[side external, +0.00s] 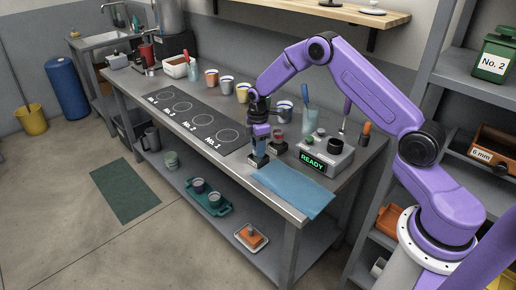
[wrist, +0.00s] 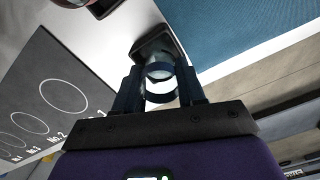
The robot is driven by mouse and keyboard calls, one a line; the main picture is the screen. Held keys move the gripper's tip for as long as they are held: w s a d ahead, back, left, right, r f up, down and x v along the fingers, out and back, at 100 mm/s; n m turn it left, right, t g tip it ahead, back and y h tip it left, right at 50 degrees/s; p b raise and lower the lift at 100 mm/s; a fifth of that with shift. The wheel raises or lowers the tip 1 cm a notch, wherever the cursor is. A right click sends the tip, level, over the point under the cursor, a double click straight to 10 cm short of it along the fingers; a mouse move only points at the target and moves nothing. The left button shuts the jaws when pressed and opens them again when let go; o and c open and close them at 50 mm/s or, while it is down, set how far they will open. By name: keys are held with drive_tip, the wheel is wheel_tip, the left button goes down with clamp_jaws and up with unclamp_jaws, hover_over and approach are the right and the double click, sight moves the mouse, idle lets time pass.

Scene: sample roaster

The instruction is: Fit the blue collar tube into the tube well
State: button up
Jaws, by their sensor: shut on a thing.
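My gripper (side external: 260,138) is low over the front part of the bench. It is shut on the blue collar tube (wrist: 160,72), a clear tube with a dark blue band, seen between the two fingers in the wrist view. A dark square holder, which looks like the tube well (wrist: 147,43), is just beyond the tube's end in that view. In the side view the tube well (side external: 258,161) stands directly below my gripper. The tube's end overlaps the well's opening in the wrist view; I cannot tell whether it is inside or only above it.
A red-topped item (side external: 279,136) in a dark holder stands close to the right of my gripper. A grey device reading READY (side external: 325,155) is further right. A blue cloth (side external: 294,188) lies at the bench's front edge. The black panel with numbered circles (side external: 197,122) is left.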

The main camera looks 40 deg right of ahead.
drive_tip(key=shift+r, duration=1.45)
drive_tip(key=s+a+r+m, duration=0.1)
drive_tip(key=s+r+m, duration=0.2)
drive_tip(key=s, duration=0.5)
drive_tip(key=s+a+r+m, duration=0.2)
drive_tip(key=s+r+m, duration=0.2)
drive_tip(key=s, duration=0.5)
drive_tip(key=shift+a+r, duration=0.2)
drive_tip(key=shift+r, duration=0.3)
drive_tip(key=m, duration=0.2)
drive_tip(key=s+a+f+m, duration=0.1)
drive_tip(key=m, duration=0.1)
drive_tip(key=s+m, duration=0.1)
drive_tip(key=m, duration=0.1)
drive_tip(key=shift+s+a+f, duration=0.15)
drive_tip(key=shift+s+f, duration=0.05)
drive_tip(key=shift+s, duration=0.05)
